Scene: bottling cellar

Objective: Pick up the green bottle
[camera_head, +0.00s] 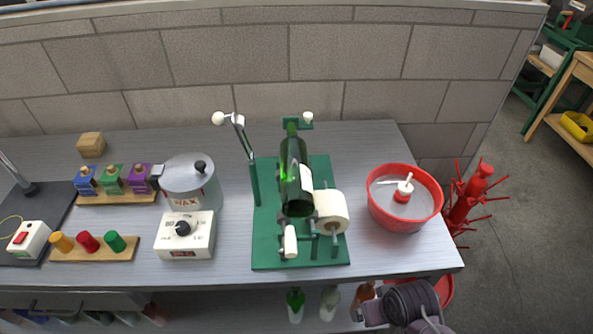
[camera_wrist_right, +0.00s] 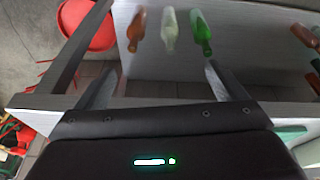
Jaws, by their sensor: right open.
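One green bottle (camera_head: 293,165) lies tilted in a green labelling stand on the table, with a roll of white labels beside it. Another green bottle (camera_head: 296,305) is on the shelf below the table front, beside a clear bottle (camera_head: 329,302) and a brown one (camera_head: 364,298). The right wrist view shows a green bottle (camera_wrist_right: 201,32), a clear one and a brown one on the shelf, beyond my fingertips. My right gripper (camera_wrist_right: 160,85) is open and empty, apart from the bottles. In the head view my right arm is at the table's front edge. My left gripper is out of view.
The green stand (camera_head: 265,225) fills the table's middle. A wax pot (camera_head: 190,185), a dial box (camera_head: 185,235) and wooden racks with coloured pieces are left; a red bowl (camera_head: 405,210) is right. A red bottle tree (camera_head: 468,195) stands off the right end. More bottles lie under the table at left.

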